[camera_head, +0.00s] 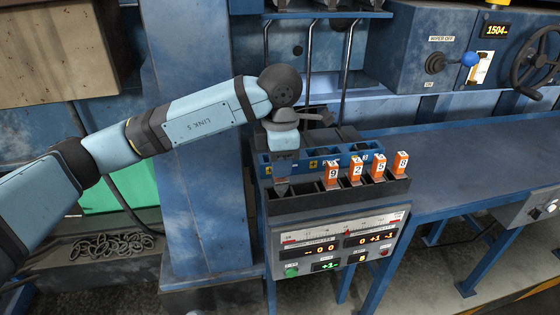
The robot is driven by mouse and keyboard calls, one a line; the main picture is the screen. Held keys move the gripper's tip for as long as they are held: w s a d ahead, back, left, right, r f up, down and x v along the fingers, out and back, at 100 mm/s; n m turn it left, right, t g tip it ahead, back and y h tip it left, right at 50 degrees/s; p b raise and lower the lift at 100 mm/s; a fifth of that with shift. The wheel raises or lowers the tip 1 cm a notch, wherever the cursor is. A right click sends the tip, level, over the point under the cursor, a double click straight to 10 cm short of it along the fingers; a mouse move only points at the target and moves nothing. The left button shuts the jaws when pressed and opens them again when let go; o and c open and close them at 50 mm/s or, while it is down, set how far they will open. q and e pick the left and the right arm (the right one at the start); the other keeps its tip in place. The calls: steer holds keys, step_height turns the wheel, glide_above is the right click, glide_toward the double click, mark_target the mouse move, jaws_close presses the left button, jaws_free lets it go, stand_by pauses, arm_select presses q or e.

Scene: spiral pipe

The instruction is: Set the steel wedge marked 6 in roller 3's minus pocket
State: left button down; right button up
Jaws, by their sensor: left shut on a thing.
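My left gripper (283,160) points down over the left end of a dark rack (310,204). Its jaws are shut on a small grey piece (282,187) low at the rack; its mark cannot be read, so I cannot tell whether it is wedge 6. Orange-topped wedges marked 9 (332,173), 2 (356,169), 5 (379,166) and 8 (400,162) stand in the rack to the right. Behind it is a blue block with dark pockets (325,155) and small yellow marks; my gripper hides its left part. My right gripper is out of view.
A readout panel (335,245) with lit digits and a green button hangs below the rack. A blue table (470,160) extends right, largely clear. Upright rods (308,65) stand behind the block. A handwheel (538,62) and a blue-knobbed lever (468,59) are at upper right.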

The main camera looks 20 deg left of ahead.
arm_select(q)
steer(key=shift+f+b, duration=0.9)
steer(key=shift+f, duration=0.3)
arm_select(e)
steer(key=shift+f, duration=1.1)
arm_select(q)
steer(key=shift+f+b, duration=0.8)
steer(key=shift+f, duration=0.2)
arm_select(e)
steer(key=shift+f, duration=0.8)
arm_select(q)
steer(key=c, duration=0.9)
jaws_free()
steer(key=shift+r, duration=0.7)
step_height(320, 180, up, 13)
steer(key=shift+f, duration=0.1)
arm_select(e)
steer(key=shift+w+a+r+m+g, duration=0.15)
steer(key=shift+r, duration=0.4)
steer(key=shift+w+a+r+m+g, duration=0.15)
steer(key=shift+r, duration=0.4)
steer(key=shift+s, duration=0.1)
